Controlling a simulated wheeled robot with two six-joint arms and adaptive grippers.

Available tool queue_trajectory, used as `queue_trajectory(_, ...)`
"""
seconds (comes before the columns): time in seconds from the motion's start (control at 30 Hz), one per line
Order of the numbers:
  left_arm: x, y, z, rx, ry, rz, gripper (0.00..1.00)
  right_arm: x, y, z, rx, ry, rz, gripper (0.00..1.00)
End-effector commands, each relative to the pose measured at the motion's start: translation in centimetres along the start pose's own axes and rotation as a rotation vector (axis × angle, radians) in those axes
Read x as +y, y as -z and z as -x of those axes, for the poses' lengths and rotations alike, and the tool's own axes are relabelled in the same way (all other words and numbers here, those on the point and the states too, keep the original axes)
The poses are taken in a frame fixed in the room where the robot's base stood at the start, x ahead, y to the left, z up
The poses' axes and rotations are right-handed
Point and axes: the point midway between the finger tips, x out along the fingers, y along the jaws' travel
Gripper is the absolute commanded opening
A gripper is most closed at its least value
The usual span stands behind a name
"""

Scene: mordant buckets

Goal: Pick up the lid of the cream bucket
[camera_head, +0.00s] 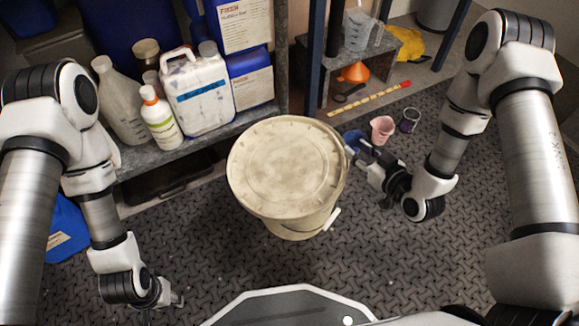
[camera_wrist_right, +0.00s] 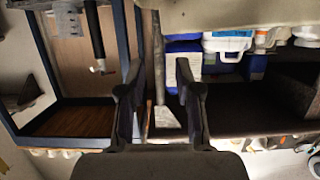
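The cream bucket (camera_head: 292,228) stands upright on the dark textured floor in the middle of the head view. Its round cream lid (camera_head: 285,165) sits on top, and a handle piece shows at its lower right. My right gripper (camera_head: 359,153) is just right of the lid's rim; I cannot tell whether it touches it. In the right wrist view my right gripper (camera_wrist_right: 160,65) has its two fingers apart with nothing between them. A cream surface crosses the top of that view, beyond the fingertips. My left gripper (camera_head: 165,303) is low at the left, away from the bucket, its fingers mostly hidden.
A shelf (camera_head: 165,157) at the left holds a white canister (camera_head: 200,95), bottles and blue containers. A pink cup (camera_head: 382,129) and a dark cup (camera_head: 409,119) stand beyond my right gripper. An orange funnel (camera_head: 353,73) is behind. The floor in front of the bucket is clear.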

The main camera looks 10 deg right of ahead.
Motion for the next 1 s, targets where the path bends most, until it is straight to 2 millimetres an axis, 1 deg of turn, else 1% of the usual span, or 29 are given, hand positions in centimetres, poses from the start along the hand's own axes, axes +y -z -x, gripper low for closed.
queue_trajectory(0.03, 0.0, 0.0, -0.5, 0.000, 0.000, 0.001, 0.40, 0.0, -0.6, -0.3, -0.004, 0.000, 0.000, 0.34)
queue_trajectory(0.07, 0.0, 0.0, -0.6, 0.000, 0.000, 0.000, 0.40, -0.1, -0.7, -0.6, -0.005, 0.001, 0.001, 0.34)
queue_trajectory(0.27, 0.0, 0.0, -2.1, 0.000, 0.000, 0.000, 0.40, -0.2, -0.9, -3.3, -0.004, 0.002, 0.003, 0.34)
queue_trajectory(0.4, 0.0, 0.0, -4.2, 0.000, 0.000, 0.000, 0.40, -0.7, -1.6, -5.8, -0.003, 0.003, 0.005, 0.34)
queue_trajectory(0.5, 0.0, 0.0, -4.7, 0.000, 0.000, 0.000, 0.40, -0.6, -1.3, -7.3, -0.004, 0.001, 0.003, 0.34)
queue_trajectory(0.6, 0.0, 0.0, -4.7, 0.000, 0.000, 0.000, 0.40, -0.6, -1.0, -7.9, -0.005, 0.000, 0.002, 0.34)
queue_trajectory(0.77, 0.0, 0.0, -4.5, 0.000, 0.000, 0.000, 0.40, -0.6, -0.9, -7.8, -0.006, -0.001, 0.001, 0.34)
queue_trajectory(0.87, 0.0, 0.0, -4.5, 0.000, 0.000, 0.000, 0.40, -0.6, -0.9, -7.8, -0.006, -0.001, 0.001, 0.02)
queue_trajectory(0.9, 0.0, 0.0, -4.5, 0.000, 0.000, 0.000, 0.40, -0.5, -0.9, -7.8, -0.006, -0.001, 0.001, 0.00)
queue_trajectory(1.0, 0.0, 0.0, -4.5, 0.000, 0.000, 0.000, 0.40, -0.6, -0.9, -7.8, -0.006, -0.001, 0.001, 0.00)
